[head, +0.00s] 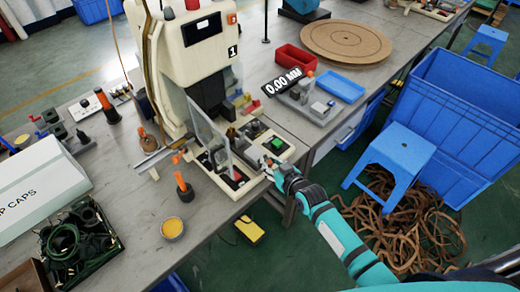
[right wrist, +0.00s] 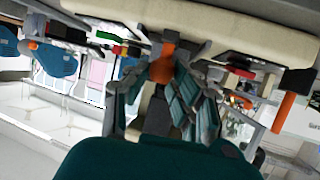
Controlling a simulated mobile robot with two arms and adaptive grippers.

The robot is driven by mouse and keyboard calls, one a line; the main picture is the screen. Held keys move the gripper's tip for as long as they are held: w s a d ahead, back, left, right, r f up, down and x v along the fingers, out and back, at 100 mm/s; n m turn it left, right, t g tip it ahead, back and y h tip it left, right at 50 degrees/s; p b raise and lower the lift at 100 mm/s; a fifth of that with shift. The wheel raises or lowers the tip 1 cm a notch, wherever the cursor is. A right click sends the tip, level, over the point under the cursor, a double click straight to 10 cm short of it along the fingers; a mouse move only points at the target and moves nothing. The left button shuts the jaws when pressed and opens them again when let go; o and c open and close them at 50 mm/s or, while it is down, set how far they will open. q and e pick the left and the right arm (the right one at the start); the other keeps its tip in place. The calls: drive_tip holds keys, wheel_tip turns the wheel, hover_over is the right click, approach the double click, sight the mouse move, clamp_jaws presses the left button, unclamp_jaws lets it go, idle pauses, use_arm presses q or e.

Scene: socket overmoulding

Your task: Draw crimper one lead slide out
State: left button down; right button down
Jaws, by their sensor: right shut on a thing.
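Crimper one (head: 207,52) is the cream machine marked with a 1, standing on the grey bench. Its low cream base (head: 222,177) reaches toward the bench's front edge, with a clear guard (head: 208,130) above it. My right gripper (head: 270,172) is at the front right of this base. In the right wrist view its fingers (right wrist: 161,62) are closed around an orange handle (right wrist: 162,72), close against the cream base. The head view does not show the handle clearly. How far the lead slide stands out cannot be told. My left gripper is not in view.
An orange-handled tool (head: 183,187) and a yellow-topped pot (head: 172,228) stand left of the base. A black tray of rings (head: 80,240) is farther left. A blue stool (head: 398,155) and large blue bin (head: 455,120) stand on the floor at right.

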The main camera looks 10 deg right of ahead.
drive_tip(key=shift+s+f, duration=0.1)
drive_tip(key=shift+f, duration=0.05)
drive_tip(key=c, duration=1.6)
unclamp_jaws()
drive_tip(key=shift+d, duration=0.1)
drive_tip(key=o, duration=0.5)
drive_tip(key=shift+s+d, duration=0.1)
drive_tip(key=shift+s, duration=0.05)
drive_tip(key=v, duration=1.2)
